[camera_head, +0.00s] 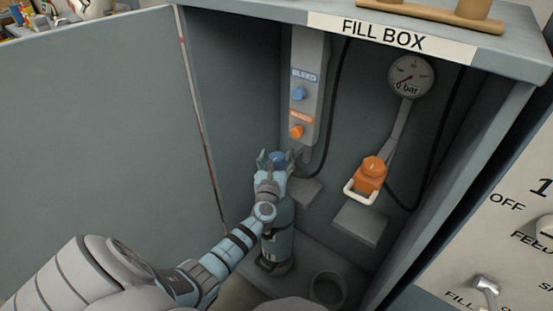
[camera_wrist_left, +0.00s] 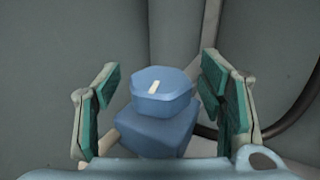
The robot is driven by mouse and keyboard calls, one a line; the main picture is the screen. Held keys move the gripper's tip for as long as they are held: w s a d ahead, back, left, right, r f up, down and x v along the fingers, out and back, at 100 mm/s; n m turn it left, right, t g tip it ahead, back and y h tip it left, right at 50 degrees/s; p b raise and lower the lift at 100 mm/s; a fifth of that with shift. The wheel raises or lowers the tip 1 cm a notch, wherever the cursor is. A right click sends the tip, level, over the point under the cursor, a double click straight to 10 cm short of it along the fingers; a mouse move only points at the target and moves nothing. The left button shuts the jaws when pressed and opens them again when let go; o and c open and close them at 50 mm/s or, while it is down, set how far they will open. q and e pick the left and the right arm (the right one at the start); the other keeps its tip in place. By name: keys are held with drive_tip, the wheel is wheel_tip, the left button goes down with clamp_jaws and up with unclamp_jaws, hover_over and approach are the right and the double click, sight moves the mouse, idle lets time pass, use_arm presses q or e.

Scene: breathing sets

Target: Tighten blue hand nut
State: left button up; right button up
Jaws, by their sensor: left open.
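The blue hand nut (camera_head: 278,157) sits on top of a blue-grey cylinder (camera_head: 277,240) that stands upright inside the fill box. In the left wrist view the blue hand nut (camera_wrist_left: 161,92) has a faceted top with a short white mark, and a blue block lies under it. My left gripper (camera_head: 275,163) is at the nut. In the left wrist view its two green-padded fingers (camera_wrist_left: 165,100) are spread on either side of the nut, with gaps on both sides. The gripper and arm hide part of the cylinder's upper end. My right gripper is not in view.
A grey panel with a blue knob (camera_head: 299,93) and an orange knob (camera_head: 297,131) hangs on the back wall. An orange fitting with a white handle (camera_head: 365,182) hangs below a gauge (camera_head: 411,76). An empty round holder (camera_head: 327,289) is right of the cylinder. The door (camera_head: 95,110) is open.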

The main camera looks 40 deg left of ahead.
use_arm(q)
drive_tip(key=c, duration=1.2)
drive_tip(key=shift+o, duration=0.2)
drive_tip(key=m+h+b, duration=0.1)
drive_tip(key=m+t+h+b, duration=0.1)
drive_tip(key=h, duration=0.1)
drive_tip(key=shift+a+f, duration=0.1)
drive_tip(key=shift+f, duration=0.2)
drive_tip(key=shift+r+m+t+h+b, duration=0.15)
drive_tip(key=shift+m+t+h+b, duration=0.15)
drive_tip(key=shift+h, duration=0.1)
drive_tip(key=shift+r, duration=0.1)
drive_tip(key=o, duration=1.2)
drive_tip(key=shift+c, duration=0.2)
drive_tip(key=v, duration=1.2)
